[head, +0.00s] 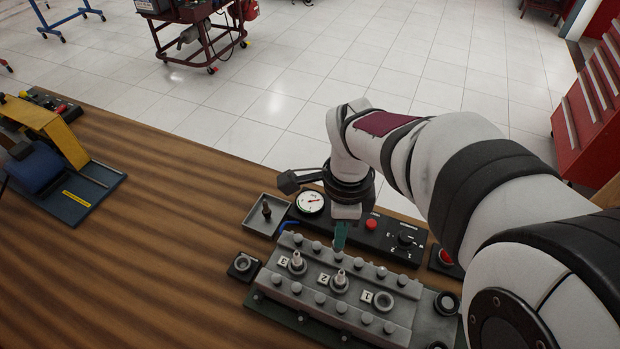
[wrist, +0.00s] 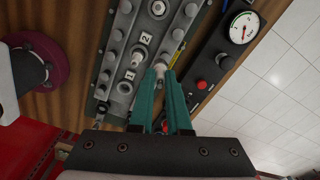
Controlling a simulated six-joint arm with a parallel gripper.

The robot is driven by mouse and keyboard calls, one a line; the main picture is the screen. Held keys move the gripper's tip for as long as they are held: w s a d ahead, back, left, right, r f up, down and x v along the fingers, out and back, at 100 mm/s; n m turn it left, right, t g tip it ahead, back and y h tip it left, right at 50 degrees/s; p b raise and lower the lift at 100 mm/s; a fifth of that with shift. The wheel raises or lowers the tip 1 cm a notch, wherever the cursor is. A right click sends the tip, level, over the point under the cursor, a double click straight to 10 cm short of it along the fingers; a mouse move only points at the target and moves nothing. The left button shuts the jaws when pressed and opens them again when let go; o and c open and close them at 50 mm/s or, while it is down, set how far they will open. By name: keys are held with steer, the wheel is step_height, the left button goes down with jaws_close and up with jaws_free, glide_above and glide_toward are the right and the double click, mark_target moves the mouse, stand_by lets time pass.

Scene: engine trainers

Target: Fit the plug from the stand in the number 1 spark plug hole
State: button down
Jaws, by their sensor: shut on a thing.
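My gripper (head: 340,240) hangs over the far side of the grey cylinder head (head: 310,290), behind the number 2 position. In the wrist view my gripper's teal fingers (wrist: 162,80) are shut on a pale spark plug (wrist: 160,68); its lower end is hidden. In the head view I cannot make out the held plug. The number 1 hole (head: 383,300) is an empty ring beside its label; it also shows in the wrist view (wrist: 124,88). Plugs stand upright in number 2 (head: 340,280) and number 3 (head: 296,261). A small black stand (head: 243,265) has an empty-looking ring.
Several bolts line both edges of the head. Behind it are a control panel (head: 390,239), a round gauge (head: 310,202) and a grey tray (head: 262,226) holding a dark upright piece. A blue and yellow trainer (head: 55,160) stands far left. The wooden bench between is clear.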

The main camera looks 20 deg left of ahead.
steer(key=s+d+n, duration=0.3)
steer(key=s+d, duration=0.1)
steer(key=d, duration=0.7)
steer(key=shift+n, duration=0.3)
steer(key=shift+w+d+f, duration=0.1)
steer(key=shift+f, duration=1.15)
steer(key=shift+w+d+f, duration=0.1)
steer(key=shift+f, duration=1.15)
steer(key=shift+f, duration=0.25)
steer(key=shift+f, duration=0.35)
steer(key=shift+f, duration=0.3)
steer(key=shift+c, duration=2)
jaws_free()
steer(key=shift+r, duration=0.1)
